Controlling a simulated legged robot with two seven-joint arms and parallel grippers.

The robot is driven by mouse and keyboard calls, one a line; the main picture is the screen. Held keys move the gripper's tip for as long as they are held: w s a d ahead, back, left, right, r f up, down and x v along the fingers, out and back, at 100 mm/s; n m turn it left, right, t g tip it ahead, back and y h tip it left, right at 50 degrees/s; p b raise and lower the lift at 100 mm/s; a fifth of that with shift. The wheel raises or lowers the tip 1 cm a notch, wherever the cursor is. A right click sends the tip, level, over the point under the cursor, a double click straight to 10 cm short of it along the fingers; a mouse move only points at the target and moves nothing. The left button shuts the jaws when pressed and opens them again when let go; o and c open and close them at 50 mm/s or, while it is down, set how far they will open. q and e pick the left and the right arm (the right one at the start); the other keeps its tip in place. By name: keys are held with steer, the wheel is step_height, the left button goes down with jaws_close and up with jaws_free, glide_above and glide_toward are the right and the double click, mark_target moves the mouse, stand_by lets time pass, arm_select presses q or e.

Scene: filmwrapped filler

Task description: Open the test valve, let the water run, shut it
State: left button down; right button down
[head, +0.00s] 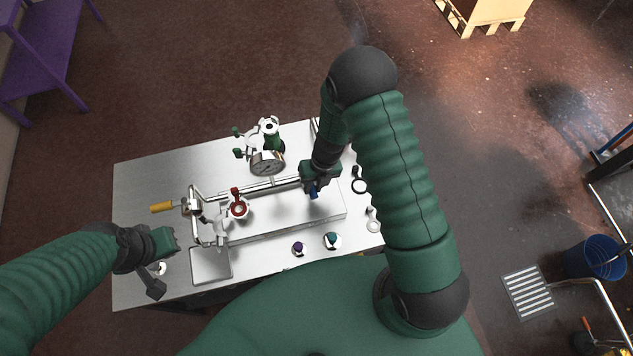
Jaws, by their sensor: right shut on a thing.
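A metal pipe assembly (272,187) lies along a raised plate on the steel table. My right gripper (314,187) is at its right end, shut on a blue handle (313,194), which it partly hides. A red-handled valve (238,204) stands near the left end of the pipe. A yellow lever (162,207) sticks out further left. A round pressure gauge (267,163) is behind the pipe. A shallow square tray (210,264) sits at the front left. My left gripper (160,266) is over the table's left front, apart from the pipe; its jaw gap is unclear. No running water can be made out.
The steel table (140,190) has bare room at its left and back. Purple and teal round parts (298,248) lie at the front, rings at the right. A blue bucket (594,257) and a floor grate (527,291) are on the floor at right.

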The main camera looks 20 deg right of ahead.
steer(key=shift+w, duration=0.15)
stand_by(0.3)
steer(key=c, duration=1.6)
jaws_free()
steer(key=o, duration=0.4)
steer(key=shift+c, duration=0.2)
steer(key=p+v, duration=0.1)
steer(key=v, duration=1.5)
steer(key=shift+r, duration=0.4)
steer(key=shift+a, duration=0.1)
